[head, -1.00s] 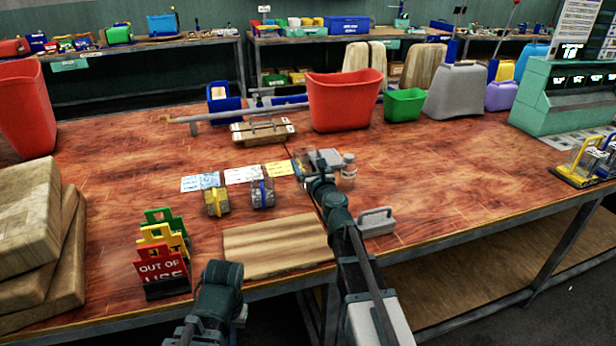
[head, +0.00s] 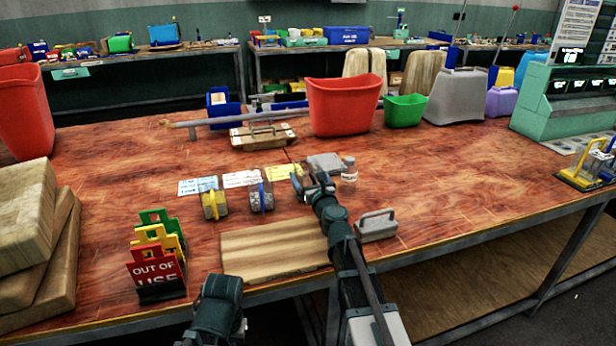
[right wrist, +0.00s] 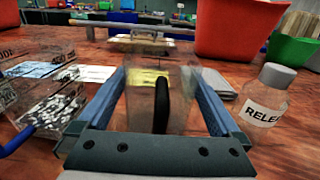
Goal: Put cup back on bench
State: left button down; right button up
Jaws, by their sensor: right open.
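A clear cup with a black handle (right wrist: 162,102) stands upright between the fingers of my right gripper (right wrist: 160,85) in the right wrist view. The fingers are open on either side of it; I cannot tell if they touch it. In the head view the right gripper (head: 310,182) is over the middle of the bench (head: 430,185), and its arm largely hides this cup. A clear cup with a blue handle (head: 261,199) and one with a yellow handle (head: 212,205) stand on the bench to the left.
A yellow card (head: 284,171) lies behind the gripper. A clear bottle (right wrist: 264,105) stands close on its right. A wooden board (head: 270,248), a grey handled block (head: 376,225) and out-of-use signs (head: 157,265) are nearer. A red bin (head: 342,105) stands behind.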

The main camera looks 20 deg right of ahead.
jog(key=shift+r, duration=0.1)
jog(key=shift+r, duration=0.15)
jog(key=s, duration=1.2)
jog(key=shift+d, duration=0.2)
